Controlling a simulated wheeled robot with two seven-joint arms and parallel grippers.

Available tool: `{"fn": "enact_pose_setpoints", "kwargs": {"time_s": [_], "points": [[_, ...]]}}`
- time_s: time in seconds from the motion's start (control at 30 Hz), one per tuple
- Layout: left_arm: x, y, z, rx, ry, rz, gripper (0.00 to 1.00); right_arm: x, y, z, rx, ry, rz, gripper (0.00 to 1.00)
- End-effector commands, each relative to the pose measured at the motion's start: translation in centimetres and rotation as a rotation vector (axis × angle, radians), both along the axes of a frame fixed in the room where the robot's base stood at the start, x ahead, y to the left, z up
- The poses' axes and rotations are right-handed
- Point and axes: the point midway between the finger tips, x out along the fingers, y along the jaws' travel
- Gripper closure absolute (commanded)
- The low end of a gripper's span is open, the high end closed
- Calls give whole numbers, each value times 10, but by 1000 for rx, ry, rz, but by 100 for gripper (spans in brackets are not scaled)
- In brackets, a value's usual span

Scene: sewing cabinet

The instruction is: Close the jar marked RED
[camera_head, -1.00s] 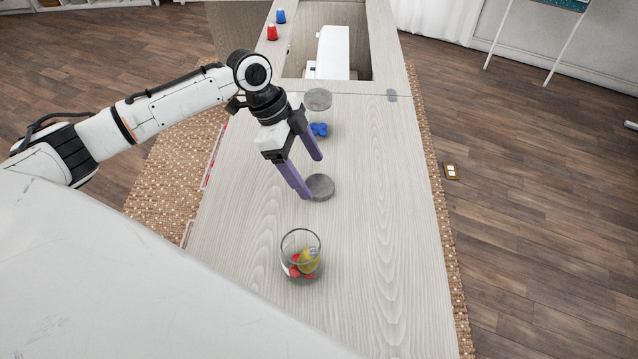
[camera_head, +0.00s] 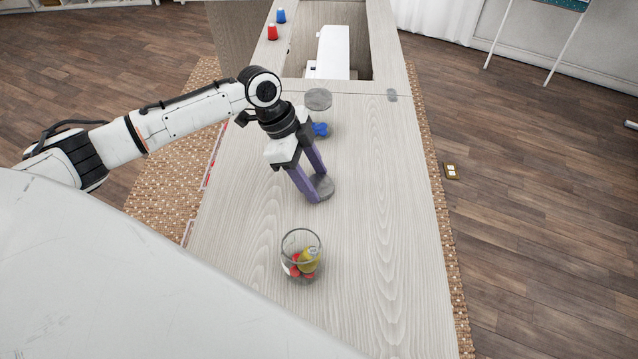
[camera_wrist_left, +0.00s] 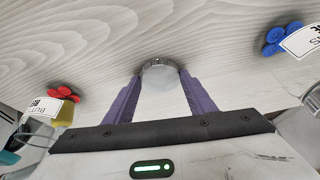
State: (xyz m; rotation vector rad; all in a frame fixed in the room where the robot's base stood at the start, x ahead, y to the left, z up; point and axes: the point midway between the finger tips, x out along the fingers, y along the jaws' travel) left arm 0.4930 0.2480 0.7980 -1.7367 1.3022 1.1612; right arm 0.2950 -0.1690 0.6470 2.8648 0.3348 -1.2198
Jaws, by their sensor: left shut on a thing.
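My left gripper (camera_head: 318,190) is shut on a round grey lid (camera_head: 322,186) low over the cabinet top, between the two jars. The left wrist view shows the lid (camera_wrist_left: 159,76) between the purple fingers. A clear glass jar (camera_head: 301,243) stands open nearer to me, with red pieces and a yellow thing inside. In the left wrist view red pieces (camera_wrist_left: 63,93) show beside a white label (camera_wrist_left: 43,107), whose writing is only partly legible. Farther off, blue pieces (camera_head: 321,130) sit below a grey disc (camera_head: 318,98), seemingly a lidded jar. My right gripper is out of view.
A red cup (camera_head: 272,32) and a blue cup (camera_head: 281,16) stand at the far left of the cabinet top. A white machine (camera_head: 333,52) sits in the recess at the back. The wooden top (camera_head: 385,230) right of the jars is clear.

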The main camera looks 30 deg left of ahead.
Motion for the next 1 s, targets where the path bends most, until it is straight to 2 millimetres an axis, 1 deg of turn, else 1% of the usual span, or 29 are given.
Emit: {"fn": "enact_pose_setpoints", "kwargs": {"time_s": [0.17, 0.27, 0.37, 0.5, 0.6, 0.7, 0.83, 1.0], "points": [[0, 0, 2, 0, -1, 0, 70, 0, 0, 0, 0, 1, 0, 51], [1, 0, 10, 0, -3, 0, 70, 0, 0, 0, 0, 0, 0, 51], [1, 1, 27, 0, -5, 0, 70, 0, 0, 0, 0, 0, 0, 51], [1, 0, 57, -1, -5, 0, 70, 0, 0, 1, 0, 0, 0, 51], [1, 0, 76, 0, -5, 0, 70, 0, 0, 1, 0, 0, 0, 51], [1, 0, 90, 0, -3, 0, 70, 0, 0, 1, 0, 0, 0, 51], [0, 0, 99, 0, 0, 0, 70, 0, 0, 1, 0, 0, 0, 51], [0, 0, 101, 0, 0, 1, 70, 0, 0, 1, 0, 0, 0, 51]]}}
